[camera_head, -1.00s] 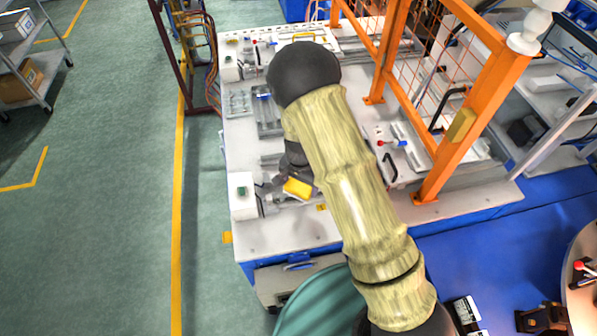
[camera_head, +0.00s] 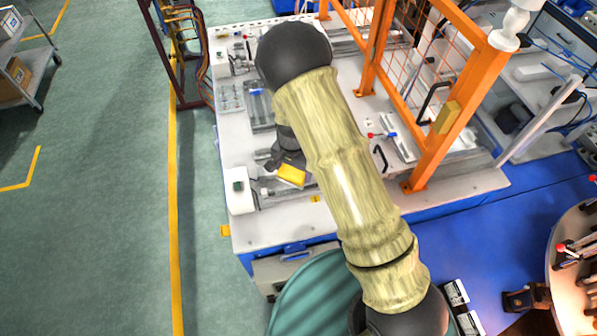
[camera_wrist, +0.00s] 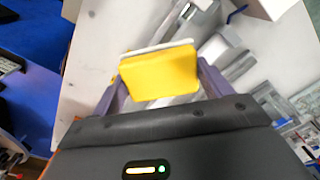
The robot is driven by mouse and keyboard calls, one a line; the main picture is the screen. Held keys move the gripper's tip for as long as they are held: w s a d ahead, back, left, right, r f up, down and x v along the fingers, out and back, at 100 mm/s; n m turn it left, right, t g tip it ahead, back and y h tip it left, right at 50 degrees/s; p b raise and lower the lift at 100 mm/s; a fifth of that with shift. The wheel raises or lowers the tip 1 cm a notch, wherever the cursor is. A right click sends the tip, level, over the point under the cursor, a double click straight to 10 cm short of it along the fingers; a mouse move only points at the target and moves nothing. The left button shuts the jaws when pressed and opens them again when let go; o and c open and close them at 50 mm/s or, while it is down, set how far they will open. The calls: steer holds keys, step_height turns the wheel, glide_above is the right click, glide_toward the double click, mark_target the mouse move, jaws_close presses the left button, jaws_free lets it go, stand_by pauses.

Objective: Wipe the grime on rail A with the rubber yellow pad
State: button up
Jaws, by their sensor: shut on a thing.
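My gripper (camera_head: 287,164) is shut on the yellow pad (camera_head: 291,175), low over the near left part of the white worktable (camera_head: 285,236). In the wrist view the pad (camera_wrist: 160,76) sits between my two finger tips, its yellow face towards the camera and a pale layer along its far edge. Grey metal rails (camera_wrist: 228,58) lie beyond and beneath it. In the head view a near rail (camera_head: 275,198) shows beside the pad, partly hidden by my arm. I cannot tell which rail is A, see grime, or tell whether the pad touches a rail.
A white box with a green button (camera_head: 239,190) stands left of the pad. An orange frame with mesh (camera_head: 455,115) rises on the right of the table.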

steer(key=shift+w+d+f+b, duration=0.25)
steer(key=shift+w+f+b, duration=0.1)
steer(key=shift+b, duration=0.1)
steer(key=shift+n, duration=0.9)
steer(key=w+d+f+b, duration=0.1)
steer(key=w+d+b, duration=0.1)
steer(key=d+b, duration=0.3)
steer(key=w+d+f+b, duration=0.2)
steer(key=w+d+b, duration=0.1)
steer(key=d+b, duration=0.2)
steer(key=w+d+f+b, duration=0.2)
steer(key=d+b, duration=0.3)
steer(key=d, duration=0.2)
steer(key=shift+w+d+f, duration=0.15)
steer(key=shift+w+d, duration=0.15)
steer(key=shift+d, duration=0.2)
steer(key=shift+r, duration=0.2)
